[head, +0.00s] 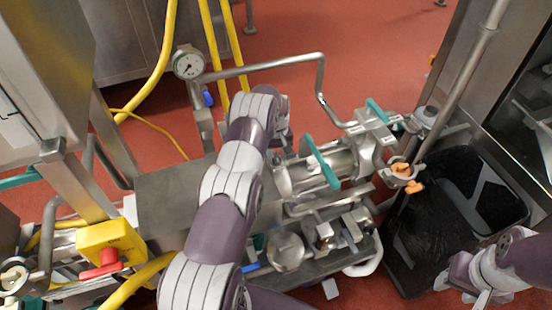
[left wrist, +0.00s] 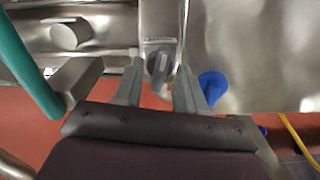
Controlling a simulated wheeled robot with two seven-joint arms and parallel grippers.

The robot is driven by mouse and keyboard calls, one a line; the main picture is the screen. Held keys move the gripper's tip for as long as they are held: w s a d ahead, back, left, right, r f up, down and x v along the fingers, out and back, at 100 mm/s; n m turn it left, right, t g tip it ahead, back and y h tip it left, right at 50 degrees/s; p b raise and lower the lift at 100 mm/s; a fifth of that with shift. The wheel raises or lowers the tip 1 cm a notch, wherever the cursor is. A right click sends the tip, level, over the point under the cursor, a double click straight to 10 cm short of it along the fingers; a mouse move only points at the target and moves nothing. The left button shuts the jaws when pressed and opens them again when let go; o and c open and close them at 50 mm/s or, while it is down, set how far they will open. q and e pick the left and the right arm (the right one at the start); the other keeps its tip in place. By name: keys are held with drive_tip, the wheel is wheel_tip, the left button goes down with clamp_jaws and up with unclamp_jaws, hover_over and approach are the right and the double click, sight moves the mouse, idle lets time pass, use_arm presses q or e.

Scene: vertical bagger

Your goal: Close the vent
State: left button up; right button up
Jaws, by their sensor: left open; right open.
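In the left wrist view my left gripper (left wrist: 160,76) is open, with a finger on each side of a small grey turning handle (left wrist: 159,63) on a steel plate. The handle appears to be between the fingertips; I cannot tell whether they touch it. It is probably the vent, but no label confirms this. A blue knob (left wrist: 213,84) sits just right of the right finger. In the head view my left arm reaches over the steel machine, and its gripper is hidden behind the arm. My right gripper (head: 462,291) is open and empty at the lower right.
Teal handles (head: 322,164) and steel pipes stand right of my left arm. A pressure gauge (head: 188,65) is behind it. A yellow box with a red button (head: 101,271) is at the lower left. A black bin (head: 484,192) stands at right. Red floor is open behind.

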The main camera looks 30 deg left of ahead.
use_arm(q)
clamp_jaws()
drive_tip(key=shift+m+b, duration=0.3)
drive_tip(key=shift+m, duration=0.1)
drive_tip(key=m+b, duration=0.1)
drive_tip(key=m, duration=0.1)
drive_tip(key=shift+f+m, duration=0.1)
drive_tip(key=shift+m, duration=0.2)
drive_tip(key=m+b, duration=0.1)
drive_tip(key=m, duration=0.3)
drive_tip(key=shift+m, duration=0.4)
drive_tip(key=m+b, duration=0.1)
drive_tip(key=m, duration=0.2)
drive_tip(key=shift+m, duration=0.4)
drive_tip(key=m, duration=0.4)
drive_tip(key=shift+b, duration=0.4)
drive_tip(key=shift+o, duration=0.9)
unclamp_jaws()
